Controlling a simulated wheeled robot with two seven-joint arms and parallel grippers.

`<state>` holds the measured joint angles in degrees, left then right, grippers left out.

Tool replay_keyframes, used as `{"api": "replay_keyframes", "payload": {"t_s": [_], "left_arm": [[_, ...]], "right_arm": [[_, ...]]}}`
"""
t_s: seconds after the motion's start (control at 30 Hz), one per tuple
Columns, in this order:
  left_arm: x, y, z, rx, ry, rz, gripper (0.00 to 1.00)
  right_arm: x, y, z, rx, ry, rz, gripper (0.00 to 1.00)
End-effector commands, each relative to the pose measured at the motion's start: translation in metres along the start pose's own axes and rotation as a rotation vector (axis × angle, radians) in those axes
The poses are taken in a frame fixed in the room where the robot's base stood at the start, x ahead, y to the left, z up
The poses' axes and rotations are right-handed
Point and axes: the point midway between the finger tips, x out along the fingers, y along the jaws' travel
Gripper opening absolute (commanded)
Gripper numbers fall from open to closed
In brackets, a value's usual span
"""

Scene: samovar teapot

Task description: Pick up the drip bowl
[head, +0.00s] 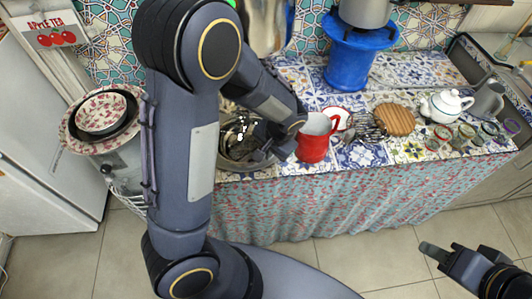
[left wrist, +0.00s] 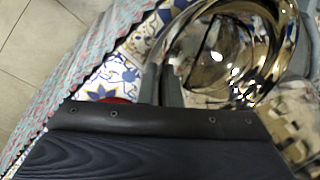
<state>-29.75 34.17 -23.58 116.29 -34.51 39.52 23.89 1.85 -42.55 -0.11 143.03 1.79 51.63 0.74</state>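A shiny metal bowl, which I take to be the drip bowl (head: 229,158), stands at the left end of the tiled counter. My left arm covers much of it in the head view. In the left wrist view the bowl (left wrist: 215,45) is large, glossy and full of reflections. My left gripper (head: 262,151) is at the bowl's right side in the head view. Its fingers (left wrist: 166,82) show close together at the bowl's near rim. I cannot tell whether they grip the rim. My right gripper (head: 436,252) is low at the right, away from the counter, its opening unclear.
A red jug (head: 313,147) stands close to the right of my left gripper. Further right are a round wooden board (head: 395,119), a white teapot (head: 446,106) and several small cups. A blue stand (head: 350,64) is behind. Patterned bowls (head: 100,113) are at the left.

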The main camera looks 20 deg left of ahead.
Motion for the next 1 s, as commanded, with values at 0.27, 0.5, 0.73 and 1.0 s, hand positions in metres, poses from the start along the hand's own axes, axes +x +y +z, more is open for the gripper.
{"api": "replay_keyframes", "payload": {"t_s": [0.27, 0.5, 0.73, 1.0], "left_arm": [[-0.037, 0.016, 0.008, 0.001, 0.005, 0.001, 0.0], [-0.062, 0.035, 0.018, 0.004, 0.004, 0.0, 0.0], [-0.08, 0.056, 0.028, 0.003, 0.003, 0.0, 0.0], [-0.096, 0.076, 0.037, 0.002, 0.002, 0.0, 0.0]], "right_arm": [[0.001, 0.0, 0.001, 0.0, 0.0, 0.0, 0.36], [0.003, 0.002, 0.002, 0.0, 0.0, 0.0, 0.36], [0.005, 0.003, 0.003, 0.0, 0.0, 0.0, 0.36], [0.007, 0.003, 0.004, 0.0, 0.0, 0.0, 0.36]]}}
